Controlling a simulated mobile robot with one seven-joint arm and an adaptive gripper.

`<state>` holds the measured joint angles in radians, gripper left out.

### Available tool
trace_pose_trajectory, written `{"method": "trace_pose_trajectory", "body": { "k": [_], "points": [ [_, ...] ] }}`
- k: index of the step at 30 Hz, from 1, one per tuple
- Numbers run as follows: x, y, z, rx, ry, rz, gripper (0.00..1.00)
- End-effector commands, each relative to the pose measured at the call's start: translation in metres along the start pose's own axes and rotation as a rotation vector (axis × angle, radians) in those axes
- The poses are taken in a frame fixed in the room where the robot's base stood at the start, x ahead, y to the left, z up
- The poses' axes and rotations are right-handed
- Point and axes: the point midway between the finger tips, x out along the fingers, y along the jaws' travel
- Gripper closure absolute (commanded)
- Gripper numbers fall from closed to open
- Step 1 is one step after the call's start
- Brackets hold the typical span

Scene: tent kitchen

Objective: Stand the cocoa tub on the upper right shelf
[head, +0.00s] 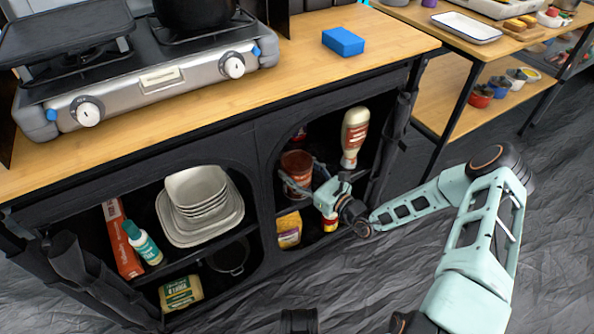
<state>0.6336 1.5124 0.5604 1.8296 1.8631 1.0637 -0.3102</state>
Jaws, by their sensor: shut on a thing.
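A brown tub, seemingly the cocoa tub (297,168), is in the upper part of the cabinet's right opening. My gripper (298,180) reaches in from the right, its fingers around the tub's sides, shut on it. The tub looks about upright. I cannot tell whether its base touches the upper right shelf, because my gripper and the cabinet cloth hide that contact. A pale bottle with a red label (354,136) stands on the same level, to the right of the tub and behind my gripper.
Below the tub are a yellow packet (289,230) and a small red-and-yellow container (330,223). The left opening holds stacked bowls (198,190), a teal-capped bottle (143,243) and a green-labelled pack (181,293). Above are a stove (160,78) and a blue sponge (343,42).

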Motion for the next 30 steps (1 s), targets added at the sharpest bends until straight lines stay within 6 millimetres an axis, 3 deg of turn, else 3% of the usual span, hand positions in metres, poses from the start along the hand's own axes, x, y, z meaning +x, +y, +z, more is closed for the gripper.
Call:
{"method": "trace_pose_trajectory", "body": {
  "k": [9,10,14,25,30],
  "points": [
    [0.0,0.0,-0.001,-0.002,-0.004,0.0,0.89],
    [0.0,0.0,-0.002,-0.002,-0.001,0.0,0.35],
    [0.0,0.0,-0.001,-0.002,-0.001,0.001,0.21],
    [0.0,0.0,0.004,-0.002,-0.001,0.0,0.19],
    [-0.025,-0.001,0.004,0.0,0.001,-0.003,0.19]
  ]
}}
